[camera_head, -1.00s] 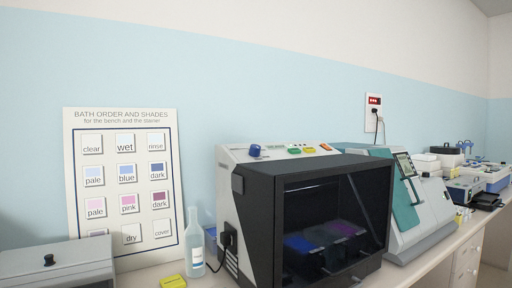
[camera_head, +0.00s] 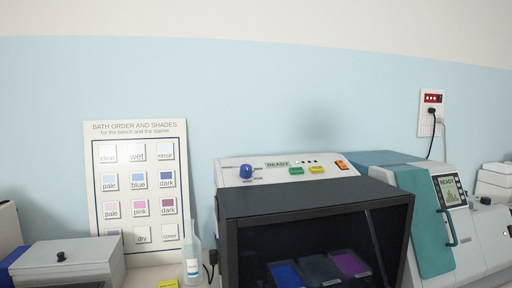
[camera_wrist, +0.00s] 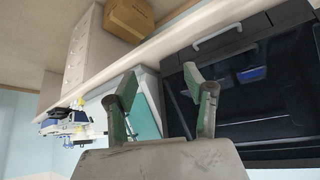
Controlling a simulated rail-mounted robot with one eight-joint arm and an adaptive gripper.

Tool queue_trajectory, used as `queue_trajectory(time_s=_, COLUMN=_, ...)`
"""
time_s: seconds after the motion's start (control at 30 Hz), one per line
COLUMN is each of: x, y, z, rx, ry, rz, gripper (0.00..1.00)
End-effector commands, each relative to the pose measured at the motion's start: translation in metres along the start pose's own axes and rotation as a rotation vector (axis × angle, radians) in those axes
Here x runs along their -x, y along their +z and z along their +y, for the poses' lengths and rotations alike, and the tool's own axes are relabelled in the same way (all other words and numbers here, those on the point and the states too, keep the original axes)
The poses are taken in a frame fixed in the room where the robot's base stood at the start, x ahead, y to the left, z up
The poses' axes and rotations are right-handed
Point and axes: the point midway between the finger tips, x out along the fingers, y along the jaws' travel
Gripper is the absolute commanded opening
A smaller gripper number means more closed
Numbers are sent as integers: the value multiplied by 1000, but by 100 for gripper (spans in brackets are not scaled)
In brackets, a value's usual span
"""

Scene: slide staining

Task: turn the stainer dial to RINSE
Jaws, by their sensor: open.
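The stainer (camera_head: 231,213) is a dark-fronted machine with a white top panel, standing on the bench in the head view. Its blue dial (camera_head: 246,171) is at the left of that panel, with small marks beside it that are too small to read. The dial does not show in the wrist view.
A green button (camera_head: 296,170), a yellow button (camera_head: 317,169) and an orange switch (camera_head: 342,165) share the panel. A clear bottle (camera_head: 193,262) stands close to the stainer's left. A teal and white machine (camera_head: 432,225) stands to its right. A cardboard box (camera_wrist: 128,18) shows in the wrist view.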

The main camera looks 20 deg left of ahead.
Motion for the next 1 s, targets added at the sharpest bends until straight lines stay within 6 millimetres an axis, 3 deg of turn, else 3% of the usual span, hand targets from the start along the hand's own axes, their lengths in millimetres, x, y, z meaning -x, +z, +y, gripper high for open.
queue_trajectory(time_s=0.03, x=23, y=-30, z=-6, rx=7, ry=-7, rz=-4, gripper=48)
queue_trajectory(time_s=0.13, x=52, y=-82, z=-20, rx=21, ry=-22, rz=-18, gripper=48)
queue_trajectory(time_s=0.4, x=90, y=-203, z=-72, rx=64, ry=-61, rz=-58, gripper=48)
queue_trajectory(time_s=0.7, x=105, y=-306, z=-147, rx=113, ry=-99, rz=-100, gripper=48)
queue_trajectory(time_s=1.0, x=106, y=-382, z=-236, rx=162, ry=-130, rz=-144, gripper=48)
